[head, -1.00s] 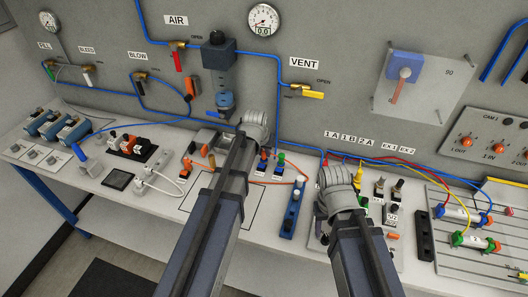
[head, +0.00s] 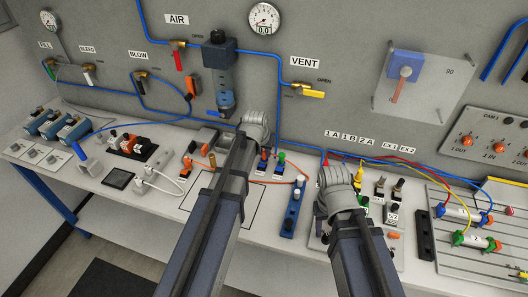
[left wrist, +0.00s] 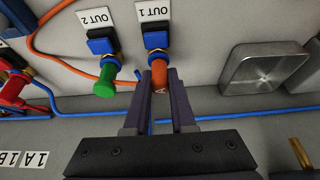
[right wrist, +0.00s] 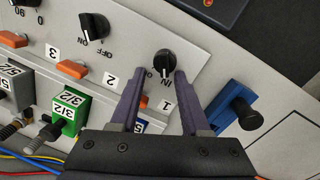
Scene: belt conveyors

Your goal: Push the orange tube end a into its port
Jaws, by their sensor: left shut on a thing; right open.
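In the left wrist view, the orange tube end (left wrist: 159,80), marked A, is clamped between the fingertips of my left gripper (left wrist: 159,74). Its top is right at the blue collar of the OUT 1 port (left wrist: 157,41) and in line with it. I cannot tell how deep it sits. An orange tube (left wrist: 67,68) curves beside OUT 2. In the head view my arm hides the left fingertips.
A green plug (left wrist: 105,84) sits in the OUT 2 port (left wrist: 102,42), close beside my left fingers. Orange tabs (right wrist: 72,69) and a blue block with a black knob (right wrist: 240,112) lie near my right gripper.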

